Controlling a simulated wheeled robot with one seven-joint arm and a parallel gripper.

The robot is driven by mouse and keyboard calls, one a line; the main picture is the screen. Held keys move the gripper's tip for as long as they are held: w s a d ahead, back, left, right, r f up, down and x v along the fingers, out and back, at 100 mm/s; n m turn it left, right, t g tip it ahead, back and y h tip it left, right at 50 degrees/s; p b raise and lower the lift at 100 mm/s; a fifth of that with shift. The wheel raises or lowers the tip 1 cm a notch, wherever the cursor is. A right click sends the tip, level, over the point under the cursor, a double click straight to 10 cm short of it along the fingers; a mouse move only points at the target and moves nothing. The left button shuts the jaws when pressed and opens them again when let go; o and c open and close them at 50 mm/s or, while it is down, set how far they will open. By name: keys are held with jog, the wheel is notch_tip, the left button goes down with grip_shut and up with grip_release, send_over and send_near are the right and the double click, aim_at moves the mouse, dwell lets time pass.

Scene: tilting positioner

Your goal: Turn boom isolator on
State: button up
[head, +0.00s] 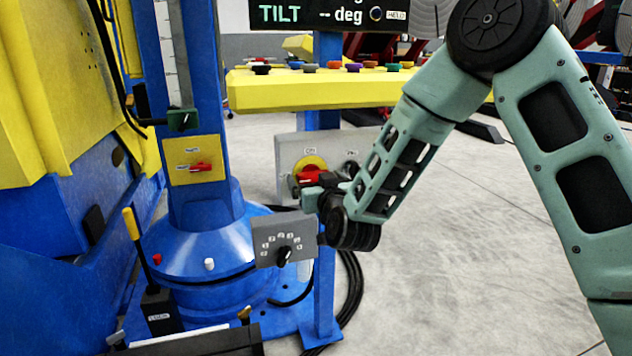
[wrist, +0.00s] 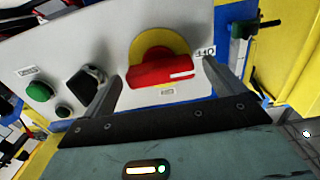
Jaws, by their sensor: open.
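The red isolator handle (head: 312,175) sits on a round yellow disc on a grey panel (head: 289,150), with an ON label above it. No boom label is readable. In the wrist view the red handle (wrist: 160,74) lies nearly level in the picture, its white-marked end on the side of the OFF label. My gripper (wrist: 162,75) is open, with one finger on each side of the handle. Contact cannot be told. In the head view my gripper (head: 322,190) is at the panel and partly covers the handle's lower right.
A green button (wrist: 39,91) and a black knob (wrist: 87,82) share the panel. A grey dial box (head: 284,240) stands below my gripper. A yellow plate (head: 193,160) with another red switch is at left. A yellow button console (head: 320,90) is above.

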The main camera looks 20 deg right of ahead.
jog(key=shift+w, duration=0.25)
jog(key=c, duration=1)
